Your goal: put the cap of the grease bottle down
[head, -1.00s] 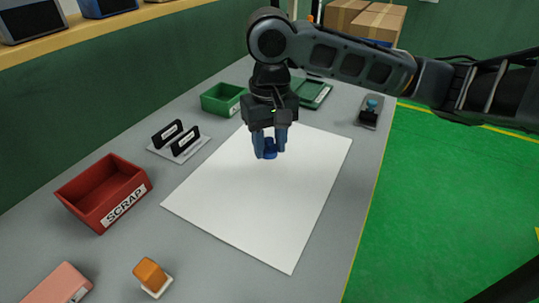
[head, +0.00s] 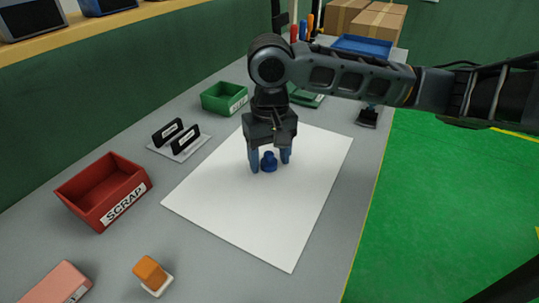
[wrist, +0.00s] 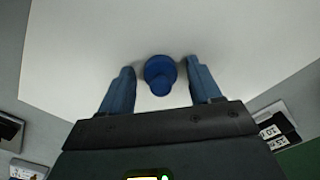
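The blue cap (head: 268,163) stands on the white sheet (head: 250,214) on the bench, and I see it from above in the wrist view (wrist: 160,73). My gripper (head: 270,167) is over the sheet, pointing down, with its blue fingers on either side of the cap. In the wrist view, my gripper (wrist: 160,75) is open, with a gap between each finger and the cap. I cannot make out a grease bottle for certain.
A red SCRAP bin (head: 103,190) and a rack with black uprights (head: 180,142) stand left of the sheet. A green bin (head: 224,98) is behind. An orange block on a white base (head: 151,275) is in front. The sheet's front half is clear.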

